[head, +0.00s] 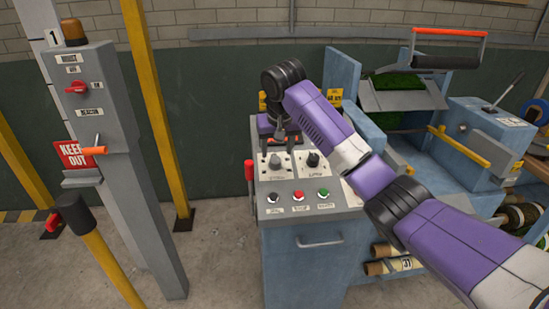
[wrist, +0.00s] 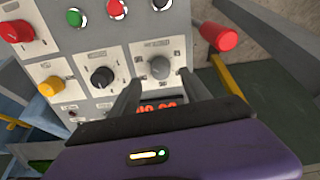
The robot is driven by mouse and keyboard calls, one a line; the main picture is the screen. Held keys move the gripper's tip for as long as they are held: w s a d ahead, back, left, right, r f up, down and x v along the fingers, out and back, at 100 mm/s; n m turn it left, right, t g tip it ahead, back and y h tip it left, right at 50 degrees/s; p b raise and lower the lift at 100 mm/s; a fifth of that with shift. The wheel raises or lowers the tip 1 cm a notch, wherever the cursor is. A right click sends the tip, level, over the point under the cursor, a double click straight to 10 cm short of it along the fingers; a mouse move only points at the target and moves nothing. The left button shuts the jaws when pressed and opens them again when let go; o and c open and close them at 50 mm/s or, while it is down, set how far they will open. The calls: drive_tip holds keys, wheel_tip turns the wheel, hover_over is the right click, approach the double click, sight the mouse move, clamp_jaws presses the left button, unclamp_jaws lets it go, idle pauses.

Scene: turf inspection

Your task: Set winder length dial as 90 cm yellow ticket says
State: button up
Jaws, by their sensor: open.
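The control panel (head: 300,205) on the blue-grey cabinet has a grey dial (wrist: 159,68) and a black dial (wrist: 102,77) side by side; the black one shows in the head view (head: 313,159). My gripper (wrist: 159,78) is open, its two fingers pointing down at the panel on either side of the grey dial; contact cannot be told. A red digital display (wrist: 158,107) lies behind the fingers, partly hidden, its digits not fully readable. A yellow ticket (head: 335,97) hangs on the machine behind my arm; its print is too small to read surely.
A red-ended lever (wrist: 218,36) stands beside the panel. A yellow knob (wrist: 50,86) and red knob (wrist: 15,30) lie farther along. A grey post with switches (head: 110,120) stands left.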

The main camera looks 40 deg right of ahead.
sight(276, 160)
drive_tip(key=shift+x, duration=2.6)
drive_tip(key=shift+p, duration=0.3)
clamp_jaws()
